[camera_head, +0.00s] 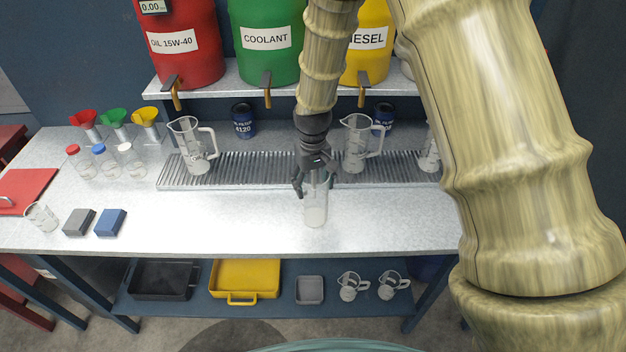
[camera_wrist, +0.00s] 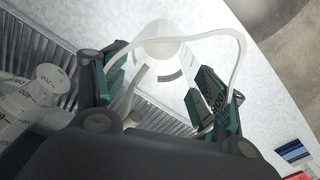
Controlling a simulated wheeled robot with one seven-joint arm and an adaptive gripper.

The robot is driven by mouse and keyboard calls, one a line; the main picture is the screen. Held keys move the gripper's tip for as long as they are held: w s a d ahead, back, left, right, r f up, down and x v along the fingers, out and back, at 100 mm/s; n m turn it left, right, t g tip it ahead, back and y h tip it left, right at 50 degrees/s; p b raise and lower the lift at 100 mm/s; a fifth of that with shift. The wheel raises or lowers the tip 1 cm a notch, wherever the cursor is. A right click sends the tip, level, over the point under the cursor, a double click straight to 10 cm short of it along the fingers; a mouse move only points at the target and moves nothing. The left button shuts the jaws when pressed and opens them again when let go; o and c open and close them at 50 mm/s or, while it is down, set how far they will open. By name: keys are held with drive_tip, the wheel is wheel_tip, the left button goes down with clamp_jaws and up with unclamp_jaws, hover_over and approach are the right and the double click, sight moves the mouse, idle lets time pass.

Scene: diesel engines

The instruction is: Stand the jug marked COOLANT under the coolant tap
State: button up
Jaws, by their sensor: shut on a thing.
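My gripper (camera_head: 313,186) is shut on a clear jug (camera_head: 316,210) over the pale bench front, in front of the drip grate; I cannot tell whether its base touches the bench. In the wrist view the jug (camera_wrist: 163,48) sits between the two fingers (camera_wrist: 160,98), with its pale handle curving to the right. No COOLANT mark is readable on it. The green COOLANT drum (camera_head: 264,50) stands on the shelf, and its coolant tap (camera_head: 267,92) hangs over the grate, left of and behind my gripper. The grate below that tap looks empty.
Clear jugs stand on the drip grate (camera_head: 245,168) at left (camera_head: 197,160), right of my gripper (camera_head: 354,157) and far right. Red oil (camera_head: 180,65) and yellow diesel (camera_head: 368,65) drums flank the green one. Blue cans stand behind. Bottles and funnels are at left.

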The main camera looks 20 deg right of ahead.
drive_tip(key=shift+f, duration=0.1)
drive_tip(key=o, duration=1.3)
drive_tip(key=shift+f, duration=0.1)
drive_tip(key=shift+o, duration=0.3)
drive_tip(key=shift+r, duration=0.2)
